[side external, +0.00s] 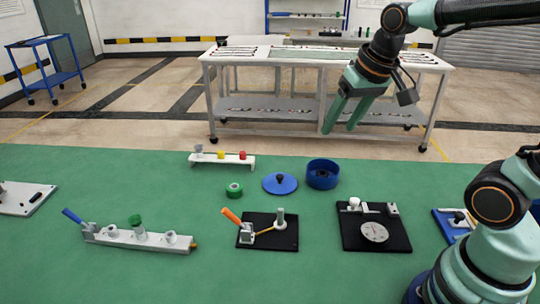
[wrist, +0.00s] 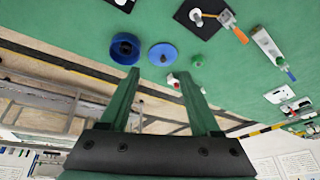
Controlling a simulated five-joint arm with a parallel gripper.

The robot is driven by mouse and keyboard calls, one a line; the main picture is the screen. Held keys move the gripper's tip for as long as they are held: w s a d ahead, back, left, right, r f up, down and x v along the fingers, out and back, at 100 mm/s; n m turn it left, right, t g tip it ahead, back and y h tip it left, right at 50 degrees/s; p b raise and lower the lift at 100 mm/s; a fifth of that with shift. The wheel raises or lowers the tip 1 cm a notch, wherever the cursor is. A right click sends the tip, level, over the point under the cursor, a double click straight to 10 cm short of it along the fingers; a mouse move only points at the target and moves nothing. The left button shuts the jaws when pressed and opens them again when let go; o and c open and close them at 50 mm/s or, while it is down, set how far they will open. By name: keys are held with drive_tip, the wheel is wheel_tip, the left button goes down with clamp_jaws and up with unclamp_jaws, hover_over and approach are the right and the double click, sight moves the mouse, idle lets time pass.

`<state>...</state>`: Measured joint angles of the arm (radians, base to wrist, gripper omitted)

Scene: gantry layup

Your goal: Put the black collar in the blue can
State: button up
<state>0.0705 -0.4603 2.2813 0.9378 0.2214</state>
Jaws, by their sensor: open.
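The blue can (side external: 322,180) stands open-topped on the green table, right of a flat blue lid (side external: 270,188) with a small black knob. In the wrist view the can (wrist: 116,57) is at upper left with a dark interior, and the lid (wrist: 155,50) is beside it. I cannot make out a separate black collar in either view. A green ring (side external: 234,190) with a pale centre lies left of the lid. My gripper (side external: 340,130) is open and empty, raised above the table's far side. Its two green fingers (wrist: 158,75) are spread in the wrist view.
A black plate (side external: 260,241) with an orange-handled clamp and a grey post is in front. A black plate with a dial (side external: 395,241) is to its right. A white rack (side external: 225,162) with coloured pegs stands behind. A white bar fixture (side external: 130,240) is at left. Green table between them is clear.

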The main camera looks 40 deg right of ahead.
drive_tip(key=s+n, duration=0.1)
drive_tip(key=s+a+n, duration=0.1)
drive_tip(key=s+a+n+t, duration=0.1)
drive_tip(key=s, duration=0.1)
drive_tip(key=shift+a+f, duration=0.15)
drive_tip(key=shift+f, duration=0.15)
drive_tip(key=shift+o, duration=0.4)
